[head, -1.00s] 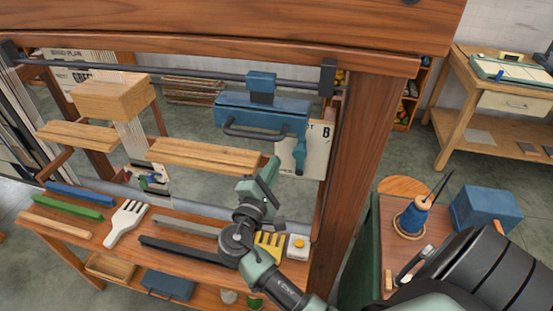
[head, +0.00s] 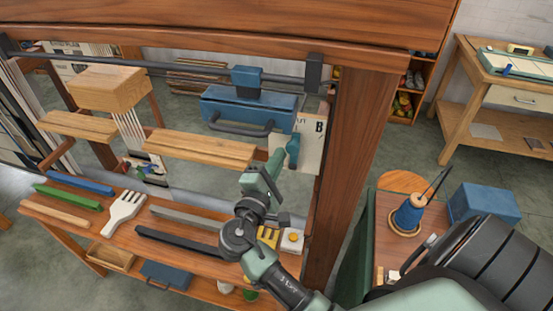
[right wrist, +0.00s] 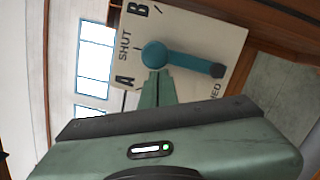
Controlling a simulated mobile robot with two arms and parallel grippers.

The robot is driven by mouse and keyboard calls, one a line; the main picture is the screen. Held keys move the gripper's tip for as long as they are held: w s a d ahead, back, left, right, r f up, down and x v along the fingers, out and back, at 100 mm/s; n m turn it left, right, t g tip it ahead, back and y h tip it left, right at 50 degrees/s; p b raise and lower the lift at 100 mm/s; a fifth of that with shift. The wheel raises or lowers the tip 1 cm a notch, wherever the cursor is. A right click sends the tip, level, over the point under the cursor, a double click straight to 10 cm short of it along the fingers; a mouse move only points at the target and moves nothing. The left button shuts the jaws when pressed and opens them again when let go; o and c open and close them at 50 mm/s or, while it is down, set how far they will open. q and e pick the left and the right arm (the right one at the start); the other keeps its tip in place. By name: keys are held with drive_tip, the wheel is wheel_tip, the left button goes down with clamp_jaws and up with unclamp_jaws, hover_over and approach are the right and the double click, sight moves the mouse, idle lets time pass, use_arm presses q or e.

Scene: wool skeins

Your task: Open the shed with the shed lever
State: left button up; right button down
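The shed lever (right wrist: 185,62) is a blue bar with a round hub and dark tip, on a pale plate (right wrist: 125,43). My left gripper is out of view.
The loom's right post (head: 352,165) stands close right of my gripper. Below lies a shelf (head: 190,250) with a white comb (head: 124,212), several bars and a yellow-buttoned box (head: 292,240).

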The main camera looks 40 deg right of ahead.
drive_tip(key=s+d+m+b, duration=0.1)
drive_tip(key=s+m+b, duration=0.1)
drive_tip(key=m, duration=0.1)
drive_tip(key=s+d+m+b, duration=0.1)
drive_tip(key=m, duration=0.1)
drive_tip(key=shift+d+r+g+b, duration=0.1)
drive_tip(key=shift+d+g+b, duration=0.2)
drive_tip(key=shift+d, duration=0.05)
idle(0.3)
drive_tip(key=shift+s+m, duration=0.1)
drive_tip(key=shift+m, duration=0.2)
